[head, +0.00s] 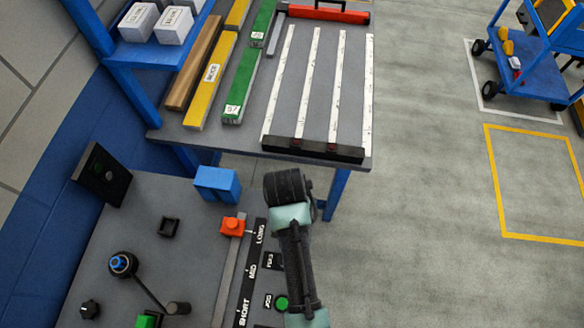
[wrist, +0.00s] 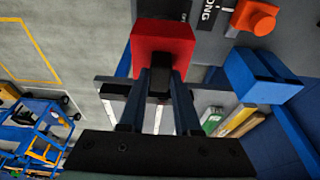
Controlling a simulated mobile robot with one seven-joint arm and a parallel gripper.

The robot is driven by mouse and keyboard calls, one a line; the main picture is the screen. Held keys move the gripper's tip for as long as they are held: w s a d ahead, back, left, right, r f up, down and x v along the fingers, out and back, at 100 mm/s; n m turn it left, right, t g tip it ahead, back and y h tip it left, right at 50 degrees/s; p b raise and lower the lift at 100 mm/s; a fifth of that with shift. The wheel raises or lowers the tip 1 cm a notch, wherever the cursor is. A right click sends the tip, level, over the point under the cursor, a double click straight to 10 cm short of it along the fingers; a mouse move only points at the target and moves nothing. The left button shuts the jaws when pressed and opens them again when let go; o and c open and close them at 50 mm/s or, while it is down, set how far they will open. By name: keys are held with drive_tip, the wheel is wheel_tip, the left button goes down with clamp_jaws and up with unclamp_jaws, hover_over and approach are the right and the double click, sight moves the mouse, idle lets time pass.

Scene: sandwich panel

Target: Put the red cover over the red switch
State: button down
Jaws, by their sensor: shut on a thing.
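A red cover (wrist: 165,38), box-like, is between the fingertips of my gripper (wrist: 162,80) in the wrist view. The fingers are shut on it, and it overlaps the panel edge near the LONG label in that view. I cannot tell how far it is above the panel. In the head view my arm's dark end stands over the panel's right edge and hides the fingers and the cover. I cannot make out a red switch for certain in either view; an orange-red knob (head: 233,225) sits on a slider track beside the LONG label and also shows in the wrist view (wrist: 257,17).
A table (head: 255,110) with coloured bars is behind. Open floor lies right.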

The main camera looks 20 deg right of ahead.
drive_tip(key=shift+f, duration=0.15)
idle(0.3)
drive_tip(key=shift+f+b, duration=0.6)
drive_tip(key=shift+f, duration=0.3)
drive_tip(key=shift+f+b, duration=0.85)
drive_tip(key=shift+f, duration=0.7)
drive_tip(key=c, duration=0.5)
unclamp_jaws()
drive_tip(key=shift+c, duration=0.2)
